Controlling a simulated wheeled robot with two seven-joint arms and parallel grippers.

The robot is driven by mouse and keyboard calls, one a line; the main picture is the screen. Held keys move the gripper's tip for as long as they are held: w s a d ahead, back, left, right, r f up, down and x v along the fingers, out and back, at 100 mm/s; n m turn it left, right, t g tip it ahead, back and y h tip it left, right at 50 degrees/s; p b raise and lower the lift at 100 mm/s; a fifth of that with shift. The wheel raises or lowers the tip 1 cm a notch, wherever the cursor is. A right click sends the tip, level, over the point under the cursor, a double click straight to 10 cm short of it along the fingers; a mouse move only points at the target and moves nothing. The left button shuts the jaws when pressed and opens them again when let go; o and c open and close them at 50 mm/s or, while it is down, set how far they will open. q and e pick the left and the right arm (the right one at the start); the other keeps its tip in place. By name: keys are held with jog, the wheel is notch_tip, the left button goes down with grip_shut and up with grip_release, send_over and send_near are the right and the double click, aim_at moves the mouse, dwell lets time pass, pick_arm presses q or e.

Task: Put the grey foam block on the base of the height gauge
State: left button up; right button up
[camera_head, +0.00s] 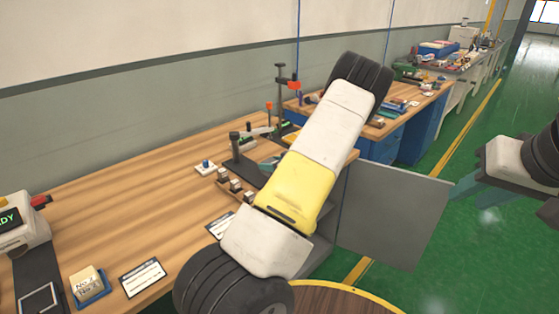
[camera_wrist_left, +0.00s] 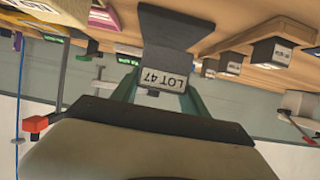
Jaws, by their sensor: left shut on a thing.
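My left gripper (camera_wrist_left: 160,92) is shut on the grey foam block (camera_wrist_left: 166,78), which has a white LOT 47 label, upside down in the left wrist view. My left arm hides the block in the head view. A dark stand with a flat base (camera_head: 255,176) and a short post, apparently the height gauge, stands just left of the arm. In the left wrist view a dark plate (camera_wrist_left: 176,25) shows behind the block; whether they touch I cannot tell. My right gripper (camera_head: 466,188) is at the right, away from the bench; its opening is unclear.
A tall post with a red part (camera_head: 282,90) stands behind. A blue tray (camera_head: 94,292), a card (camera_head: 143,279) and a device (camera_head: 20,222) lie at left. The bench's left middle is clear.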

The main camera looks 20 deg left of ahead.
pick_arm(q)
jog(key=a, duration=0.1)
jog(key=w+a, duration=0.1)
jog(key=a, duration=0.3)
jog(key=shift+w+f, duration=0.25)
jog(key=shift+w, duration=0.05)
jog(key=shift+w+a+f, duration=0.1)
jog(key=shift+a+f, duration=0.05)
jog(key=shift+f, duration=0.75)
jog(key=shift+a+f, duration=0.1)
jog(key=shift+f, duration=0.8)
jog(key=o, duration=1.3)
jog(key=shift+f, duration=0.15)
jog(key=shift+o, duration=0.2)
